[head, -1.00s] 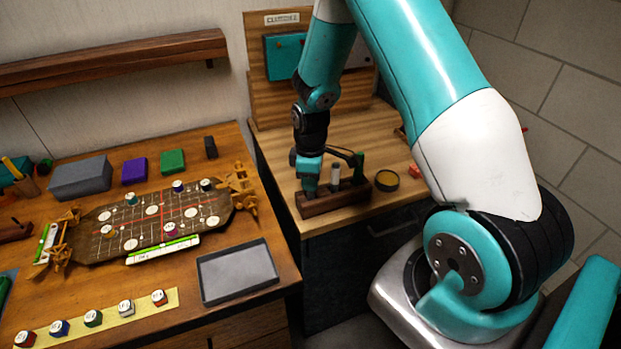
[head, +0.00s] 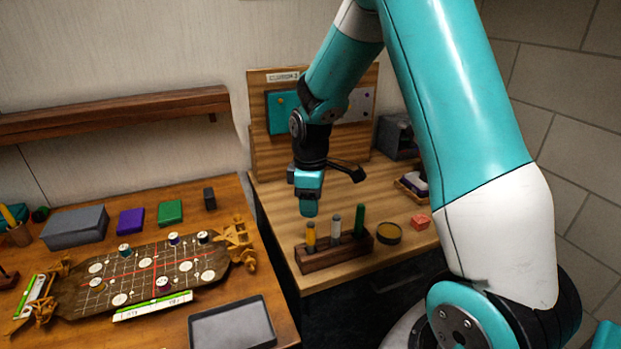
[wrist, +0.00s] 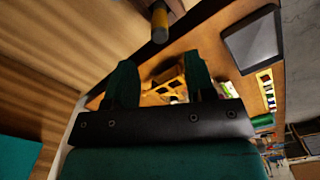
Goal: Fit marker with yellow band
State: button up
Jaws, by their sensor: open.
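A yellow marker (head: 310,237) stands upright in the left slot of the wooden rack (head: 322,260). A grey-white marker (head: 336,229) and a green marker (head: 360,219) stand beside it. My gripper (head: 309,207) is above the yellow marker's top, apart from it. In the wrist view its two dark green fingers (wrist: 160,80) are spread with nothing between them. A marker with a yellowish end (wrist: 160,22) shows at the top of the wrist view, outside the fingers. I cannot make out a separate band at this size.
A round dark tin (head: 389,233) and a red block (head: 420,222) lie right of the rack. The brown gridded board (head: 140,262) with several discs and a grey tray (head: 232,325) are on the left table. A gap separates the tables.

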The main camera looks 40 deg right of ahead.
notch_tip(320, 180, up, 8)
jog(key=b, duration=0.1)
jog(key=shift+f, duration=0.1)
dwell(0.5)
jog(key=s+a+r+y+b, duration=0.1)
jog(key=s+a+y, duration=0.1)
jog(key=s+a, duration=0.9)
jog(key=s+a+r+m+y, duration=0.1)
jog(key=s+a+r+y, duration=0.1)
jog(key=s+a, duration=0.9)
jog(key=shift+a+r+m+b, duration=0.15)
jog(key=shift+r+m+b, duration=0.05)
jog(key=shift+m+b, duration=0.15)
